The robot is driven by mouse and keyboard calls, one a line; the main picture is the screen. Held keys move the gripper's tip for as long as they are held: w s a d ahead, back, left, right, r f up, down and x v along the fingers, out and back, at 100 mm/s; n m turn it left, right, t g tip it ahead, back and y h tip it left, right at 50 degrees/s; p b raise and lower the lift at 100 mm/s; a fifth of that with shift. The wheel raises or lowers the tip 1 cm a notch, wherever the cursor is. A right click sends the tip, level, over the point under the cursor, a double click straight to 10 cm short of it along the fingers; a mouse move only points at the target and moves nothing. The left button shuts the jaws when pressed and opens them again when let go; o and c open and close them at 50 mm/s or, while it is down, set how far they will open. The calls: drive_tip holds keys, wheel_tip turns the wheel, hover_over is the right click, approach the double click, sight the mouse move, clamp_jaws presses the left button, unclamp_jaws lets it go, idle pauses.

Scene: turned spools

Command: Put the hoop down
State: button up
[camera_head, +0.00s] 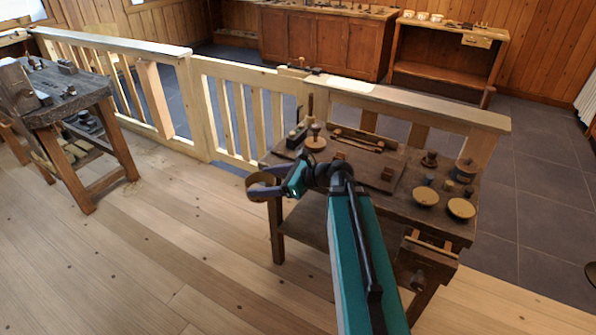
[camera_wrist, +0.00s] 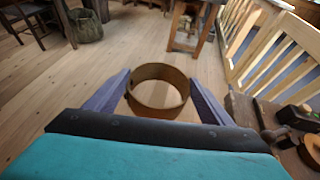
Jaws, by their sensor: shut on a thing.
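The hoop is a brown, open ring with a wide band. In the wrist view the hoop (camera_wrist: 158,108) sits between the two purple fingers of my gripper (camera_wrist: 158,96), which is shut on it from both sides. Through the ring I see the wooden floor. In the head view my gripper (camera_head: 268,187) reaches left past the workbench's left edge, and the hoop (camera_head: 262,180) is held in the air over the floor beside the bench. The arm hides part of the bench top.
The dark workbench (camera_head: 400,205) carries spools, round wooden discs (camera_head: 461,208), a tray (camera_head: 368,165) and small tools. A wooden railing (camera_head: 240,70) runs behind it. Another work table (camera_head: 70,105) stands at the left. The plank floor (camera_head: 150,240) between is clear.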

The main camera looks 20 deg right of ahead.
drive_tip(key=s+a+n+g+y, duration=0.1)
drive_tip(key=a, duration=0.5)
drive_tip(key=shift+s+r+n, duration=0.3)
drive_tip(key=shift+s, duration=0.05)
